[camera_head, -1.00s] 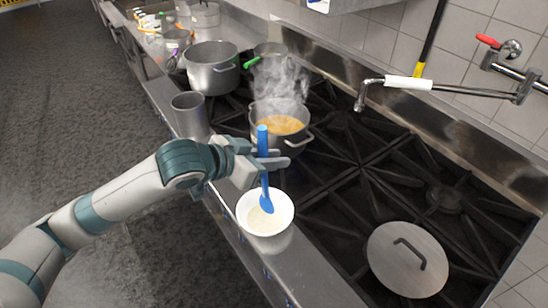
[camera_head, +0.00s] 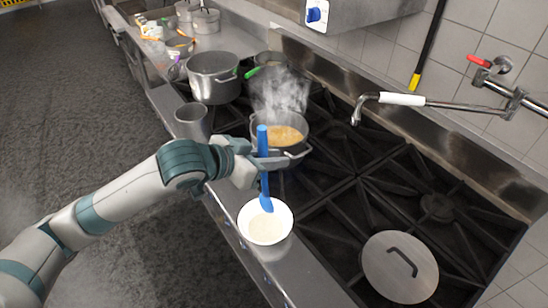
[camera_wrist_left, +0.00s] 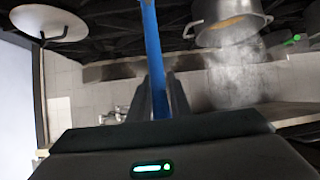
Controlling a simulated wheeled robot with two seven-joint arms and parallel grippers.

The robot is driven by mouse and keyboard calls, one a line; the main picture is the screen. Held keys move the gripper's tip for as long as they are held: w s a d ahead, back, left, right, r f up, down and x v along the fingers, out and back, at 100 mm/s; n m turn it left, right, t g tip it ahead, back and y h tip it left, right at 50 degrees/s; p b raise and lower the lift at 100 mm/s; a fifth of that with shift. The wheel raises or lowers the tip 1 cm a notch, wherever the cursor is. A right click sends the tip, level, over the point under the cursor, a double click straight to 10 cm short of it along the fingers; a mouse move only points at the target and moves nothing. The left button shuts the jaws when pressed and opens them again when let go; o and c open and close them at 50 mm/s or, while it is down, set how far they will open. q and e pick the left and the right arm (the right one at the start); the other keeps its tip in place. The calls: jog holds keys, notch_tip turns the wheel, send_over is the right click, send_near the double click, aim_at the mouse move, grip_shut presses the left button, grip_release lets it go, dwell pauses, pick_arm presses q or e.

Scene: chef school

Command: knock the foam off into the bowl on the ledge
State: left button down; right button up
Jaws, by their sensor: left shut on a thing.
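My left gripper (camera_head: 262,160) is shut on a blue spoon-like utensil (camera_head: 263,141), held upright with its head down. The utensil's head is over the far rim of a white bowl (camera_head: 266,238); I cannot tell whether it touches. The bowl stands on the steel ledge (camera_head: 232,217) in front of the stove and holds pale, creamy foam (camera_head: 266,228). The utensil's blue handle (camera_wrist_left: 153,50) also shows between the fingers in the left wrist view. A steaming pot of orange-brown liquid (camera_head: 287,136) stands behind the gripper. My right gripper is not in view.
A grey metal cup (camera_head: 191,122) stands on the ledge left of the gripper. A large pot (camera_head: 213,78) is behind it. A round lid (camera_head: 400,267) lies on the burners at right. A tap with a white sleeve (camera_head: 402,99) reaches over the stove.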

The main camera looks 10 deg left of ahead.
pick_arm(q)
jog(key=shift+r, duration=0.85)
